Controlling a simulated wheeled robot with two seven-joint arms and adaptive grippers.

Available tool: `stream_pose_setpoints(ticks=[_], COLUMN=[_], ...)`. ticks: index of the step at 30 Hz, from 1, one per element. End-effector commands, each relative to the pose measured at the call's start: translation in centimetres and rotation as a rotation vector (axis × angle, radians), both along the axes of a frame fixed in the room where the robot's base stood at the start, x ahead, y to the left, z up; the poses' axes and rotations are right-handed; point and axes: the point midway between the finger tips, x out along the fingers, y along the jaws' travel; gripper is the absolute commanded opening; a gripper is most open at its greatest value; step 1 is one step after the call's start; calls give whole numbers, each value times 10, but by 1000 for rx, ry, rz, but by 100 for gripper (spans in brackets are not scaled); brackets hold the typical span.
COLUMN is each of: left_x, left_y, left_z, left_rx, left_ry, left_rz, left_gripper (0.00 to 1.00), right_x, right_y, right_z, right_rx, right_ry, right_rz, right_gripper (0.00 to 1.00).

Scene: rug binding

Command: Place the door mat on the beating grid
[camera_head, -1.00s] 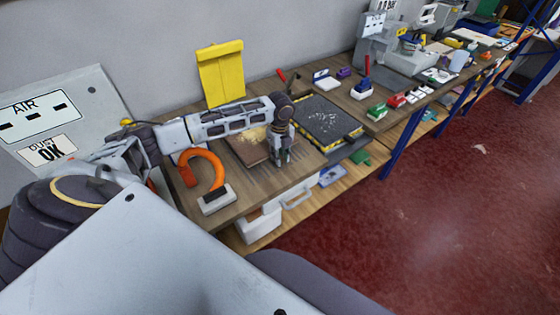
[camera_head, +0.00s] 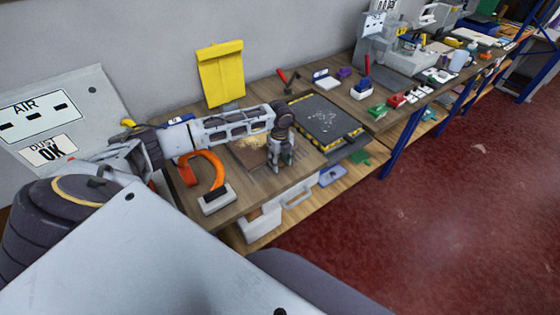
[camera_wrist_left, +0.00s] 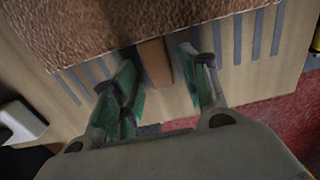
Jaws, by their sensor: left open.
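The brown door mat (camera_head: 248,152), with a sandy patch on top, lies flat on the bench. Its rough brown surface (camera_wrist_left: 90,25) fills the top of the left wrist view, and a narrow brown tab (camera_wrist_left: 155,63) sticks out from its edge. My left gripper (camera_head: 281,161) points down at the mat's right front edge. In the wrist view its green-padded fingers (camera_wrist_left: 160,62) are open on either side of the tab, with gaps to it. A dark speckled panel with yellow-black edges (camera_head: 325,118), apparently the beating grid, lies right of the mat. My right gripper is not in view.
Grey slots (camera_wrist_left: 232,45) mark the pale bench surface around the mat. An orange curved handle on a pale block (camera_head: 216,199) stands left of the mat, a yellow board (camera_head: 221,75) behind. Small coloured items crowd the bench beyond the panel.

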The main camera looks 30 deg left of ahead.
Motion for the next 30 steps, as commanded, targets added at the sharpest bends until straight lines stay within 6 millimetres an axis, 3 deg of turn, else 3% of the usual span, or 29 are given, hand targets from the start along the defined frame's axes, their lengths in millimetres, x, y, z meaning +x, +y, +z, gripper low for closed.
stream_pose_setpoints(ticks=[11,30], left_x=[1,1], left_y=[0,0], left_z=[18,106], left_rx=[-1,0], left_ry=[-2,-2], left_rz=[1,0], left_gripper=[44,44], right_x=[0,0], right_y=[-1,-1], right_z=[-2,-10], right_rx=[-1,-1], right_ry=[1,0], right_rz=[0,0], right_gripper=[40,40])
